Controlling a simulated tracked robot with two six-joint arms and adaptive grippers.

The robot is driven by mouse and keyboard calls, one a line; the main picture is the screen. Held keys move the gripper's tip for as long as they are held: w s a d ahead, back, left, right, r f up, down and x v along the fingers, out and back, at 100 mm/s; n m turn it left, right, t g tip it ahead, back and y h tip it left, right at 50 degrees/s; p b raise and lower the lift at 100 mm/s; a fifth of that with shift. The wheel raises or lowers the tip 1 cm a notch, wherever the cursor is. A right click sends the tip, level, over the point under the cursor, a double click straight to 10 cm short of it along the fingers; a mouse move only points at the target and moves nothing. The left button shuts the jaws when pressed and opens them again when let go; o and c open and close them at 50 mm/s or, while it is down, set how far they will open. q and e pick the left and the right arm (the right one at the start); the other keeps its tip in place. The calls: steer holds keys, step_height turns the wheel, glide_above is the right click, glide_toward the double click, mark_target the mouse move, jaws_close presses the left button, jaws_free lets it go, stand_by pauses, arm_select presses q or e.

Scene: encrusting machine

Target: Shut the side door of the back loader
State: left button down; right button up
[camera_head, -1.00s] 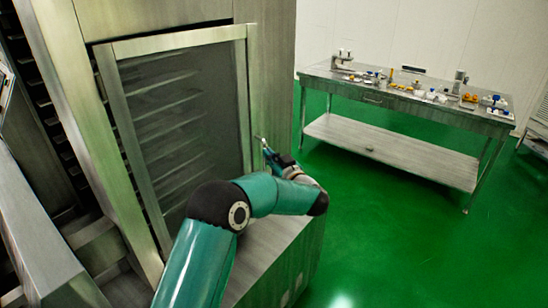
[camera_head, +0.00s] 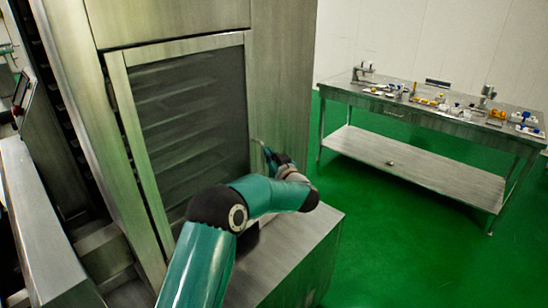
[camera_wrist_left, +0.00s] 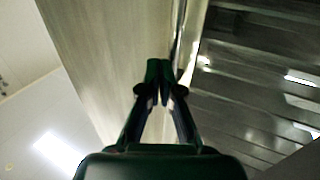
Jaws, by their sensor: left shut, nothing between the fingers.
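The side door (camera_head: 122,100) of the back loader is a tall metal frame around a dark panel, with rack shelves showing behind it in the head view. I cannot tell whether it is fully shut. My left gripper (camera_head: 264,150) is shut and empty at the door's right edge, at about its lower half. In the left wrist view the gripper (camera_wrist_left: 165,66) points at a bright upright edge, with a broad metal face on the left and dark shelves on the right. Whether the fingertips touch that edge is unclear. My right gripper is not in view.
The loader's metal body (camera_head: 283,75) rises right of the door. A metal ledge (camera_head: 308,237) juts out below my left arm. A steel table (camera_head: 425,118) with small parts stands at the right. Green floor (camera_head: 375,250) is clear between them. Metal housing (camera_head: 38,225) fills the left.

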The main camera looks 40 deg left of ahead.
arm_select(q)
steer(key=shift+s+a, duration=0.25)
steer(key=shift+a, duration=0.05)
steer(key=s+d+b, duration=0.3)
steer(key=d, duration=1.1)
step_height(320, 180, down, 16)
steer(key=s+a+m+t+h, duration=0.1)
steer(key=s+a+m+h, duration=0.15)
steer(key=m, duration=0.25)
steer(key=s+d+f+m+h, duration=0.2)
steer(key=s+d+f+h, duration=0.15)
steer(key=f, duration=0.45)
steer(key=s+d+f+m+h, duration=0.2)
steer(key=d+f+h, duration=0.25)
steer(key=f, duration=0.35)
steer(key=s+d+f+g+h, duration=0.3)
steer(key=s+d, duration=0.3)
steer(key=s, duration=0.2)
steer(key=s+d+f+g+h, duration=0.3)
steer(key=s+d, duration=0.3)
steer(key=s, duration=0.3)
steer(key=s+d+f+g+h, duration=0.3)
steer(key=s+d, duration=0.3)
steer(key=s, duration=0.3)
steer(key=shift+f+m, duration=0.3)
steer(key=shift+m, duration=0.1)
